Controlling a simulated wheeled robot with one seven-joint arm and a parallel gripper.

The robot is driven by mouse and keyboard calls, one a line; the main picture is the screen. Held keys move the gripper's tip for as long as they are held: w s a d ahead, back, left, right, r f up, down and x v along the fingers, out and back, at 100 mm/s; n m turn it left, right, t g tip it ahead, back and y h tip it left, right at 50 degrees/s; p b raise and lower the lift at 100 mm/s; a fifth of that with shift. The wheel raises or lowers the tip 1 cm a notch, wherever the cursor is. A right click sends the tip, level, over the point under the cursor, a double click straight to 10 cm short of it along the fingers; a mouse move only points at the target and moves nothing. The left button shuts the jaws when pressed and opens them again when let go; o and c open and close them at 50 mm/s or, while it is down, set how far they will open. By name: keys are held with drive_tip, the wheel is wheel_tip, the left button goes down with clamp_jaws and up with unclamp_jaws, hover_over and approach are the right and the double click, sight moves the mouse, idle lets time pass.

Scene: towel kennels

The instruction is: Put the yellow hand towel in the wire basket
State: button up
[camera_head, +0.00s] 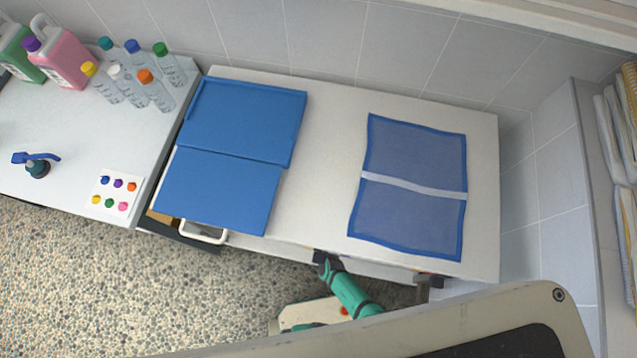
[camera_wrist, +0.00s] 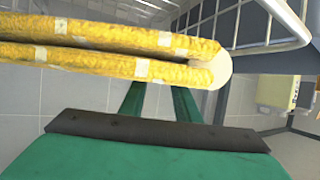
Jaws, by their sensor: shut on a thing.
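In the wrist view, the folded yellow hand towel (camera_wrist: 95,75) lies across the upper left, in two thick layers with paler patches. My gripper (camera_wrist: 155,88) is shut on it; the green fingers run up to the towel, which hides their tips. A pale rounded edge shows at the towel's right end. White wire bars (camera_wrist: 262,45), which look like part of the wire basket, stand close to the towel at upper right. Most of that wire thing is out of frame. In the head view, only part of my teal arm shows at the counter's front edge, and I cannot make out the held towel.
A white counter (camera_head: 335,95) holds a folded blue cloth (camera_head: 240,120) and a blue mesh piece (camera_head: 415,150). Bottles (camera_head: 155,90) stand on the left counter. Stacked towels (camera_head: 618,130) fill a shelf at right. Speckled floor (camera_head: 80,270) is clear at lower left.

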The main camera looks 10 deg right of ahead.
drive_tip(key=shift+f, duration=0.6)
drive_tip(key=shift+f, duration=0.3)
drive_tip(key=o, duration=1.1)
drive_tip(key=shift+r, duration=0.25)
drive_tip(key=v, duration=1.2)
drive_tip(key=shift+r, duration=0.1)
drive_tip(key=shift+s+a, duration=0.1)
